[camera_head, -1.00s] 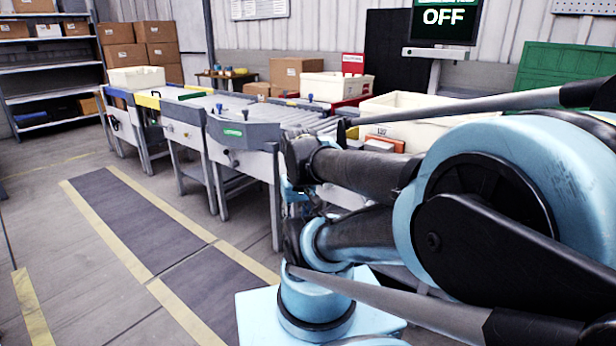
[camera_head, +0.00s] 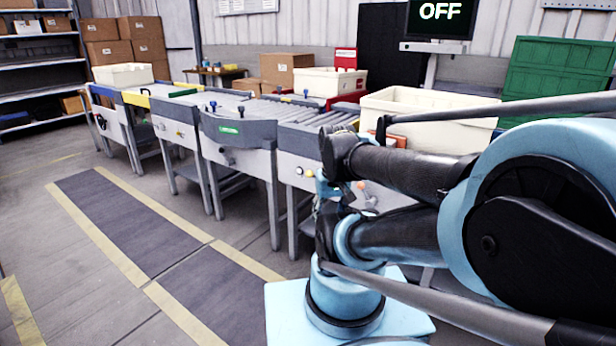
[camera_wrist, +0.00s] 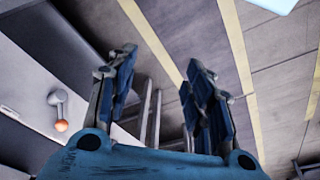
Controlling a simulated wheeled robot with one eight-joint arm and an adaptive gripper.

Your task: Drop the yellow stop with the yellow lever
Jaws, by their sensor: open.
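A yellow piece (camera_head: 136,98) that looks like the yellow stop lies across the far left end of the conveyor line in the head view. I cannot tell whether it is up or down. A small yellowish part (camera_head: 180,133) shows on the front panel near it; I cannot make out whether it is the yellow lever. My gripper (camera_wrist: 160,75) is open and empty in the wrist view, with floor behind its fingers. A grey lever with an orange ball (camera_wrist: 60,125) is on a panel left of the gripper, apart from it.
The grey conveyor with a green label (camera_head: 230,129) stands mid-line, with blue knobs on top. Cream bins (camera_head: 420,102) stand at the right and far left. The floor mat (camera_head: 125,220) with yellow edges in front of the line is clear. A screen (camera_head: 440,14) reads OFF.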

